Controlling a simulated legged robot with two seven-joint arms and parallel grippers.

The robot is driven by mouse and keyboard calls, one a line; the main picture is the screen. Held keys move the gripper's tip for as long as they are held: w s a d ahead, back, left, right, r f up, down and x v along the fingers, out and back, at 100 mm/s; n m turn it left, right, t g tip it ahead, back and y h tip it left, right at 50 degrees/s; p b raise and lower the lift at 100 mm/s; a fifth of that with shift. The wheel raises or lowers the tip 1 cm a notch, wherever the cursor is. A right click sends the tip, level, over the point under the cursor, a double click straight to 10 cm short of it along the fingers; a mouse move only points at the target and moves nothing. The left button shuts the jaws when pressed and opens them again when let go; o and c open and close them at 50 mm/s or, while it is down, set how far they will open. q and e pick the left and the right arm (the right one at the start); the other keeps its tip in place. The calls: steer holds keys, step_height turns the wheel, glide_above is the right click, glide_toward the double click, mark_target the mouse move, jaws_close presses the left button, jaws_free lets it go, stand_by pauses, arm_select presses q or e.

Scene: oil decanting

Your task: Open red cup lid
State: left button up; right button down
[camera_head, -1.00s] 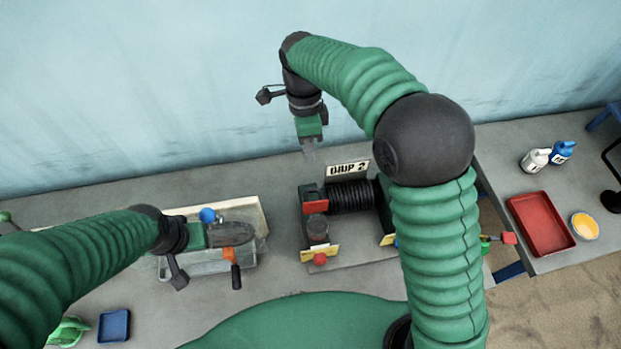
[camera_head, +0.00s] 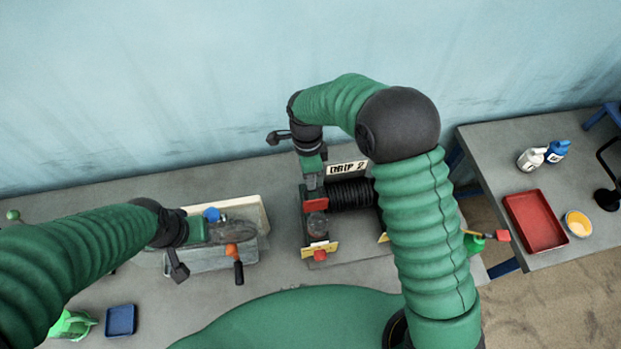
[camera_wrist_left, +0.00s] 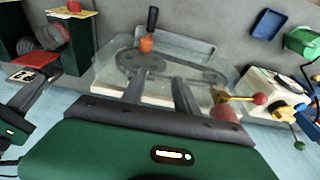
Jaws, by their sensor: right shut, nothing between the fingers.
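The red lid (camera_head: 316,206) lies over the dark cup (camera_head: 318,227) on the DRIP 2 unit; it also shows in the left wrist view (camera_wrist_left: 36,58). My right gripper (camera_head: 313,187) is shut and empty, pointing down just behind the lid's back edge. I cannot tell whether its tips touch the lid. The right gripper also shows in the left wrist view (camera_wrist_left: 42,82), close to the lid.
The DRIP 2 sign (camera_head: 347,168) and a black ribbed coil (camera_head: 350,193) sit right beside my right gripper. A red knob (camera_head: 320,256) is at the unit's front. A red tray (camera_head: 536,221) lies on the right table.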

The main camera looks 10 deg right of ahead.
steer(key=w+f+b, duration=0.1)
steer(key=w+f, duration=0.1)
steer(key=shift+w+f, duration=0.35)
steer(key=shift+s+r, duration=0.1)
